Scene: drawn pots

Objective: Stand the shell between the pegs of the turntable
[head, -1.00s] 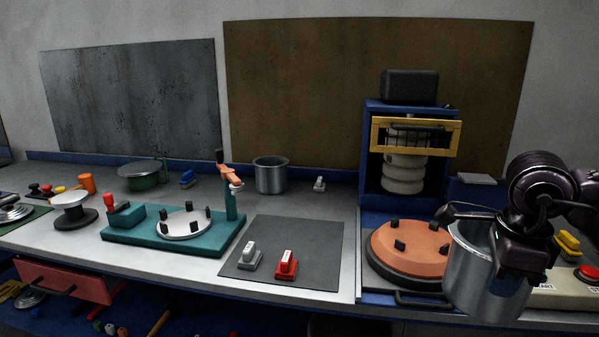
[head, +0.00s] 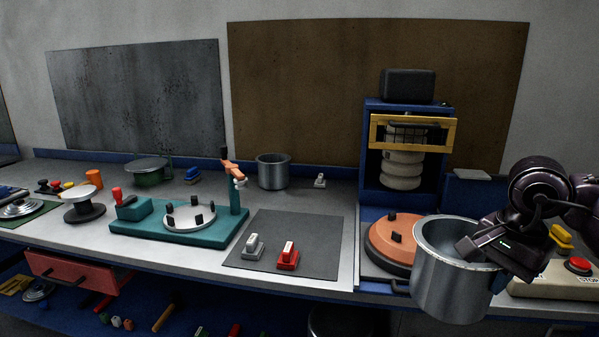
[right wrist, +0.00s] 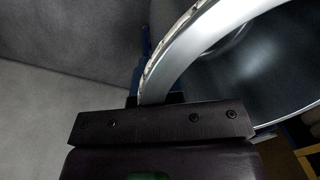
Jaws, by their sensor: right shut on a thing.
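The shell (head: 452,290), an open grey metal pot, hangs upright at the lower right of the head view. My right gripper (head: 472,248) is shut on its rim; the curved rim (right wrist: 178,50) also shows at the jaws in the right wrist view. An orange disc with black pegs (head: 385,246) is just behind and left of the shell, which hides part of it. A silver round plate with dark pegs (head: 190,225) sits on a teal base (head: 150,238) further left, with nothing standing between its pegs. My left gripper is not in view.
A blue press-like frame (head: 367,150) with a yellow gate (head: 413,132) stands behind the orange disc. A second metal pot (head: 272,173) stands further back. A grey mat (head: 300,225) holds a grey and a red block. A button box (head: 560,283) lies at right.

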